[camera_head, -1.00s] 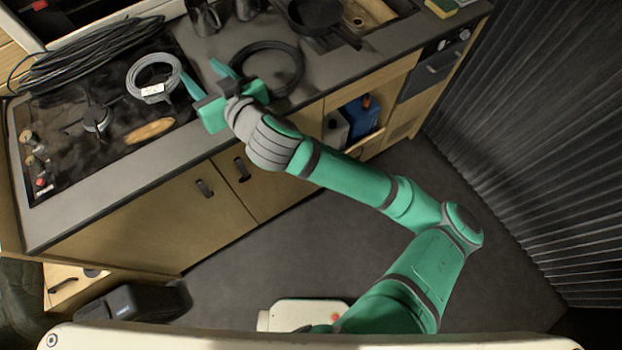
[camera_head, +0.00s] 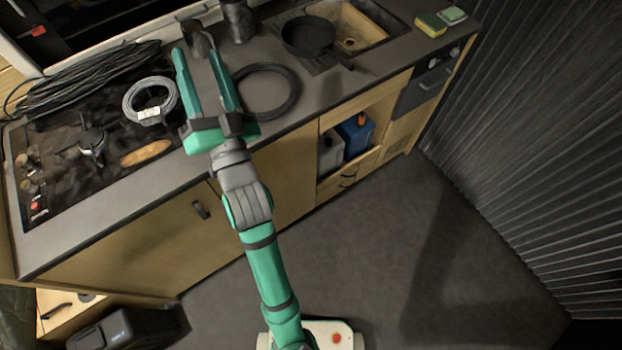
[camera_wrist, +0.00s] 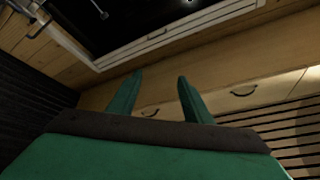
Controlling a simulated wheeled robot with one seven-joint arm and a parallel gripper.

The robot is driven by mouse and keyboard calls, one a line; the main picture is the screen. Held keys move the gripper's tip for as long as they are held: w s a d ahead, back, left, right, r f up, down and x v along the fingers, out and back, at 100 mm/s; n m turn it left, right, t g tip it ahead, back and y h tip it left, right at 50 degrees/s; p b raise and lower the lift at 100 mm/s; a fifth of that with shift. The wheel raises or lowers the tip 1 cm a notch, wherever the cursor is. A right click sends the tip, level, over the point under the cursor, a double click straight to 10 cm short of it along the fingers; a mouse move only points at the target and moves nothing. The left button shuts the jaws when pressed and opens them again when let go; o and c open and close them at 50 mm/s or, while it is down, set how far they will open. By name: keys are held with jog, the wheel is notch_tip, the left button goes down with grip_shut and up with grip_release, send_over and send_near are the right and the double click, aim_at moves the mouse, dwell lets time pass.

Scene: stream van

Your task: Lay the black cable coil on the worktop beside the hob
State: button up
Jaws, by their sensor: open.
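A black cable coil (camera_head: 294,98) lies flat on the grey worktop (camera_head: 330,93), to the right of the hob (camera_head: 65,150). It is a ring, and its left edge is close to my gripper's right finger. My gripper (camera_head: 198,66) is open and empty; its fingers point toward the back of the worktop, between the hob and the coil. The wrist view shows both fingers apart (camera_wrist: 153,92) with nothing between them. A larger black cable bundle (camera_head: 90,78) and a grey cable coil with a white tag (camera_head: 132,100) lie on the hob.
A frying pan (camera_head: 308,38) sits by the sink (camera_head: 368,30). Dark mugs (camera_head: 238,22) stand behind my gripper. Sponges (camera_head: 430,25) lie at the far right. A bread-like oval (camera_head: 147,154) lies on the hob. Floor (camera_head: 400,235) in front is clear.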

jog(key=s+d+f+m+g+h, duration=0.1)
jog(key=s+d+f+h, duration=0.25)
jog(key=f, duration=0.35)
jog(key=s+d+f+m+g+h, duration=0.1)
jog(key=s+d+f+h, duration=0.2)
jog(key=f, duration=0.4)
jog(key=s+d+f+m+h, duration=0.1)
jog(key=s+d+f+h, duration=0.15)
jog(key=s+f, duration=0.35)
jog(key=s+d+f+n+g, duration=0.2)
jog(key=s+d+f, duration=0.3)
jog(key=s, duration=0.4)
jog(key=s+d+f+n+g, duration=0.2)
jog(key=s+d+f+n, duration=0.2)
jog(key=s, duration=0.5)
notch_tip(320, 180, down, 3)
jog(key=shift+s+d+r, duration=0.1)
jog(key=shift+s+d, duration=0.25)
jog(key=shift+d, duration=0.2)
